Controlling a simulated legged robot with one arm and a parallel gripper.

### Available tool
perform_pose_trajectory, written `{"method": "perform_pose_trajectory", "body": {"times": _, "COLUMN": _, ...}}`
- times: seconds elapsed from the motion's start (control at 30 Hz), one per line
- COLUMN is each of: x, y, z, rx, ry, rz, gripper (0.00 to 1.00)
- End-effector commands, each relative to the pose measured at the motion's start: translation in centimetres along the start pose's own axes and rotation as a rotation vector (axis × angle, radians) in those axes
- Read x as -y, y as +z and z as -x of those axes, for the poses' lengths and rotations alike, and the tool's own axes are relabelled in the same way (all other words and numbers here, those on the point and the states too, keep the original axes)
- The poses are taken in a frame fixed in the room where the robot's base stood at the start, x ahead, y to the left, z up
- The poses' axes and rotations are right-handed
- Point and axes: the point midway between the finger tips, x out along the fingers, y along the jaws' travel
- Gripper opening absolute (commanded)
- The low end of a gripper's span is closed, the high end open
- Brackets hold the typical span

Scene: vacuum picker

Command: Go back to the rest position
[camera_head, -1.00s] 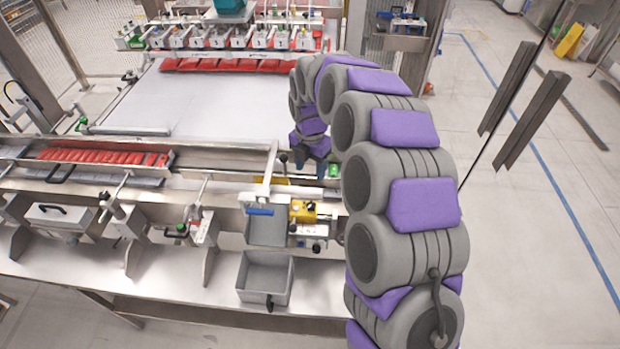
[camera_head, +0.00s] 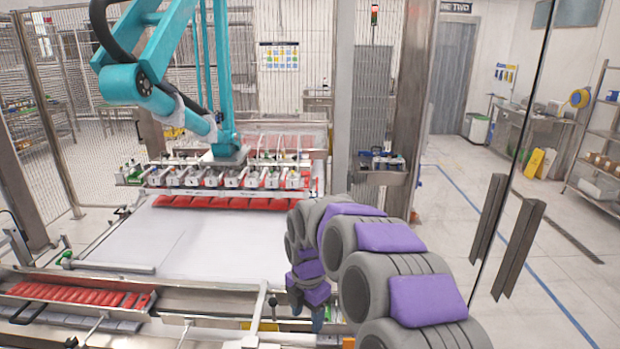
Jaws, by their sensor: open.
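My gripper (camera_head: 307,311) hangs at the end of my grey and purple arm, low in the middle of the picture. Its two bluish fingers are small and point down, apart from each other, with nothing seen between them. It is over the front rail of the machine (camera_head: 200,300), beside an upright metal bracket (camera_head: 262,310). I cannot tell its exact height above the rail. My arm arches up from the bottom right and curls down to the gripper.
A teal robot arm (camera_head: 150,70) holds a picker head (camera_head: 215,178) over red packs (camera_head: 225,202) behind a white belt (camera_head: 190,240). A red-filled tray (camera_head: 80,295) lies front left. A glass panel edge and metal posts (camera_head: 520,245) stand right. Open floor (camera_head: 455,225) shows right.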

Motion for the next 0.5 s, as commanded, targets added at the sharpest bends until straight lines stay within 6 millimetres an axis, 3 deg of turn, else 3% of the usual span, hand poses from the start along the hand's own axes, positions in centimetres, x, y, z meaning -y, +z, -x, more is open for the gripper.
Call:
{"method": "perform_pose_trajectory", "body": {"times": 0.23, "x": 8.2, "y": -2.5, "z": 2.0, "rx": -0.024, "ry": -0.015, "rz": -0.478, "gripper": 0.58}}
{"method": "perform_pose_trajectory", "body": {"times": 0.5, "x": 17.5, "y": -6.1, "z": 2.2, "rx": -0.016, "ry": -0.062, "rz": -1.04, "gripper": 0.58}}
